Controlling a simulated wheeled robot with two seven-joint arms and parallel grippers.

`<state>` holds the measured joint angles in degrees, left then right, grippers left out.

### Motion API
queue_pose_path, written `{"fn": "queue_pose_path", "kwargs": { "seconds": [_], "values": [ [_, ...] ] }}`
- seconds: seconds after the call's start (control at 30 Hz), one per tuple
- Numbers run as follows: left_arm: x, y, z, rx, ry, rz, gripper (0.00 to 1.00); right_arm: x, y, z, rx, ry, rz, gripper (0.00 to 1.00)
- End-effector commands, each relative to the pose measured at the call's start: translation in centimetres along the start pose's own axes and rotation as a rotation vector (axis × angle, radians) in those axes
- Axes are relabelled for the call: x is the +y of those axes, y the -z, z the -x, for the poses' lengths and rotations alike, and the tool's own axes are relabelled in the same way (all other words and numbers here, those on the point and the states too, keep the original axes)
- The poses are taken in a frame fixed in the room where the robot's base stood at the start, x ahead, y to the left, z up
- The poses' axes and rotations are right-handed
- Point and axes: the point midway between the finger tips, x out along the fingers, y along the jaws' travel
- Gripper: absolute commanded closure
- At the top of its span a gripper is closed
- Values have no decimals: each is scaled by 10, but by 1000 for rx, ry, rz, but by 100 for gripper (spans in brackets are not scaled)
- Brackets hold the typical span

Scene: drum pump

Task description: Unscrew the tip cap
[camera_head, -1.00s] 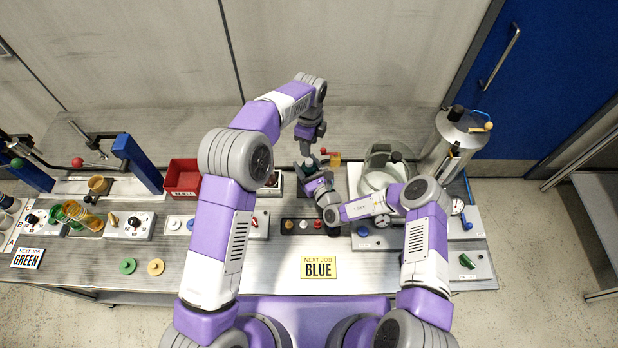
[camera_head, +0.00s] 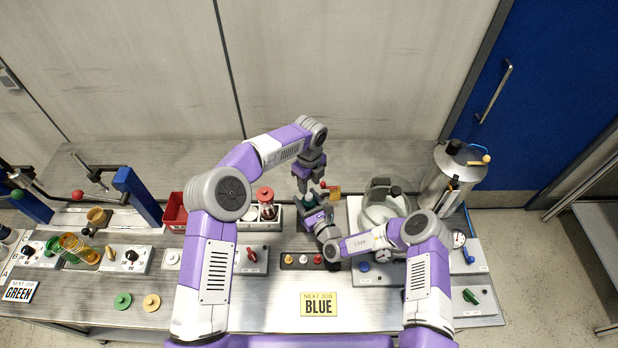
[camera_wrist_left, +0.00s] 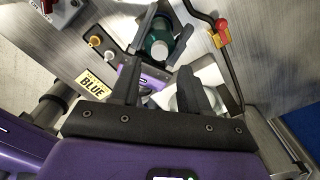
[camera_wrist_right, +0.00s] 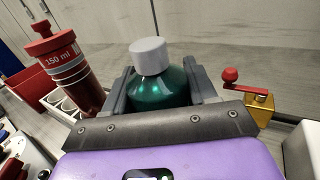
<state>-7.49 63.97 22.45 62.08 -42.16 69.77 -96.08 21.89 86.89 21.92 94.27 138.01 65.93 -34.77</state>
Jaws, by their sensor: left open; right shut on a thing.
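A dark green bottle (camera_wrist_right: 160,88) with a light grey cap (camera_wrist_right: 150,55) stands upright in the right wrist view. My right gripper (camera_wrist_right: 158,76) is shut around the bottle's body, below the cap. In the left wrist view the bottle (camera_wrist_left: 156,43) shows beyond the fingers of my left gripper (camera_wrist_left: 160,72), which is open and empty. In the head view my left gripper (camera_head: 305,186) points down close above the bottle, and the fingers hide most of it. I see no contact between the left fingers and the cap.
A red 150 ml cylinder (camera_wrist_right: 63,65) stands left of the bottle. A red-handled crank on a brass block (camera_wrist_right: 258,100) is close on the right. A glass vessel (camera_head: 383,208) and a steel drum (camera_head: 452,175) stand further right. The front table around the BLUE sign (camera_head: 318,303) is clear.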

Motion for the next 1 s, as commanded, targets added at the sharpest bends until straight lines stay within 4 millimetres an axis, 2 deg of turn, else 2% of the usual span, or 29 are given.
{"fn": "queue_pose_path", "kwargs": {
  "seconds": [0.1,0.33,0.5,0.73,1.0],
  "values": [
    [1,0,-22,1,-4,1,54,0,-1,0,-2,0,0,100],
    [1,0,-50,1,-3,2,54,0,-1,0,-2,0,0,100],
    [0,0,-58,0,-1,2,54,0,-1,0,-2,0,0,100],
    [0,0,-58,0,-1,3,54,0,-1,0,-2,0,0,100],
    [0,0,-58,0,-1,2,94,0,-1,0,-2,0,0,100]
  ]
}}
